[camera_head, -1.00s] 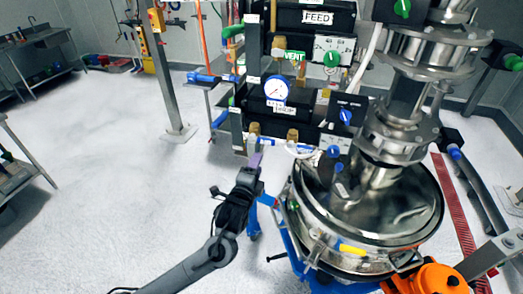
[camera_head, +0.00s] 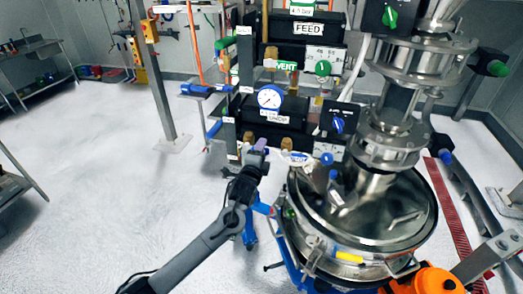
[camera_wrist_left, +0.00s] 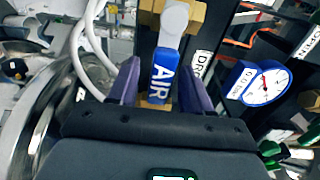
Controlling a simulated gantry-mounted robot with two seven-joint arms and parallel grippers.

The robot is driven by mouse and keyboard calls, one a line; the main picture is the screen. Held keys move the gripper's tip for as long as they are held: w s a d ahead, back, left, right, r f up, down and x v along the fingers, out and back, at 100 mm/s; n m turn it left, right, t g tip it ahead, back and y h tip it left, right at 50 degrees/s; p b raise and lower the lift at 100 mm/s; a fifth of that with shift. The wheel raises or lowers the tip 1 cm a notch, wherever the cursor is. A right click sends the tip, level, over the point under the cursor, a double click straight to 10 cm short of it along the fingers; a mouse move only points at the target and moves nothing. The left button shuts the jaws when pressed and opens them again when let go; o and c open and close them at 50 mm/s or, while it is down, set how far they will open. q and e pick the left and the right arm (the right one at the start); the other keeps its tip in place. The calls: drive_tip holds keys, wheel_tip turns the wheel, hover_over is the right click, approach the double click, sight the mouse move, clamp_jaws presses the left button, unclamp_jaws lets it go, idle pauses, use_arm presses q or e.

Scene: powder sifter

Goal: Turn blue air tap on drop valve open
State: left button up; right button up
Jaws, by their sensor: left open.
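The blue air tap handle (camera_wrist_left: 163,76), lettered AIR, shows close up in the left wrist view. Its grey metal end (camera_wrist_left: 174,18) meets a brass valve body (camera_wrist_left: 191,16) at the top. A white label (camera_wrist_left: 201,66) reading DRO, partly cut off, is just right of the handle. My left gripper (camera_wrist_left: 158,90) is open, with one purple finger on each side of the handle; I cannot tell whether either touches it. In the head view the left gripper (camera_head: 259,148) is at the lower edge of the valve panel and hides the tap.
A round blue-rimmed gauge (camera_head: 270,97) is on the black panel above the gripper. A blue knob (camera_head: 338,125) and white hoses are to its right. The steel sifter vessel (camera_head: 400,235) stands right of my left arm. Open floor lies to the left.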

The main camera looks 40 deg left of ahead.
use_arm(q)
drive_tip(key=shift+w, duration=0.1)
drive_tip(key=shift+c, duration=0.2)
clamp_jaws()
